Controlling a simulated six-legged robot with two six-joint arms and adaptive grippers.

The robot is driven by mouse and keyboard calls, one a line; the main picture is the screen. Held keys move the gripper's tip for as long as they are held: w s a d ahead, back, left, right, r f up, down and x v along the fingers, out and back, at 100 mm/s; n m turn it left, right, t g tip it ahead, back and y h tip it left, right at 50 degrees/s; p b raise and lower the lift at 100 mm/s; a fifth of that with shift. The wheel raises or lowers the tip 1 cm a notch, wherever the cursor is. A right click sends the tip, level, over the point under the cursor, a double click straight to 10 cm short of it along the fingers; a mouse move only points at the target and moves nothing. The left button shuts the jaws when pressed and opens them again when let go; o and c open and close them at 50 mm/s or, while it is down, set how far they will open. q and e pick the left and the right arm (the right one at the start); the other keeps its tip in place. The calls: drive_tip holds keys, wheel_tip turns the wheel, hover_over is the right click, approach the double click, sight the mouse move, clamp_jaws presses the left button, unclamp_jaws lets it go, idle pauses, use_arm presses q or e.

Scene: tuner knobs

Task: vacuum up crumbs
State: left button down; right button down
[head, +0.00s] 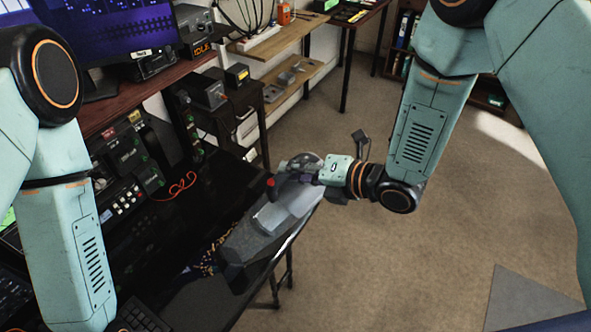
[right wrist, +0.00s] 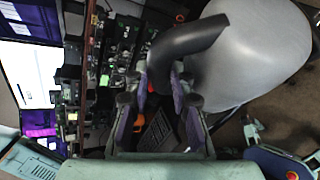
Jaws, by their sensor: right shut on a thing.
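A hand-held vacuum (head: 285,212) with a grey body and a dark, smoky front end hangs over the right edge of the black desk (head: 190,222). My right gripper (head: 300,168) is shut on its handle at the upper rear. In the right wrist view the dark curved handle (right wrist: 190,42) and the pale grey body (right wrist: 265,55) are close to my fingers (right wrist: 160,92). Small yellowish and bluish crumbs (head: 208,258) lie on the desk just left of the vacuum's front end, which partly hides them. My left arm shows at the left, but its gripper is out of view.
Black equipment with knobs and buttons (head: 125,160) lines the back of the desk. A red coiled cable (head: 178,187) lies before it. A keyboard (head: 138,318) is at the bottom. Shelves (head: 290,75) stand behind. The carpeted floor (head: 420,250) at the right is mostly open.

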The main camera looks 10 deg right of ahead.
sight(308, 155)
drive_tip(key=shift+s+a+r, duration=0.1)
drive_tip(key=shift+r, duration=0.1)
drive_tip(key=shift+a, duration=0.35)
drive_tip(key=shift+w+d, duration=0.2)
drive_tip(key=shift+d, duration=0.2)
drive_tip(key=shift+w+d+b, duration=0.4)
drive_tip(key=shift+w+d, duration=0.05)
drive_tip(key=shift+w, duration=0.3)
drive_tip(key=shift+w+d, duration=0.85)
drive_tip(key=shift+w, duration=0.1)
use_arm(q)
drive_tip(key=shift+s+a+f+b, duration=0.1)
drive_tip(key=shift+a+f+b, duration=0.15)
drive_tip(key=shift+f, duration=0.55)
use_arm(e)
drive_tip(key=shift+w+d, duration=0.2)
drive_tip(key=shift+w, duration=0.05)
use_arm(q)
drive_tip(key=shift+d, duration=0.1)
use_arm(e)
drive_tip(key=shift+w+d, duration=0.1)
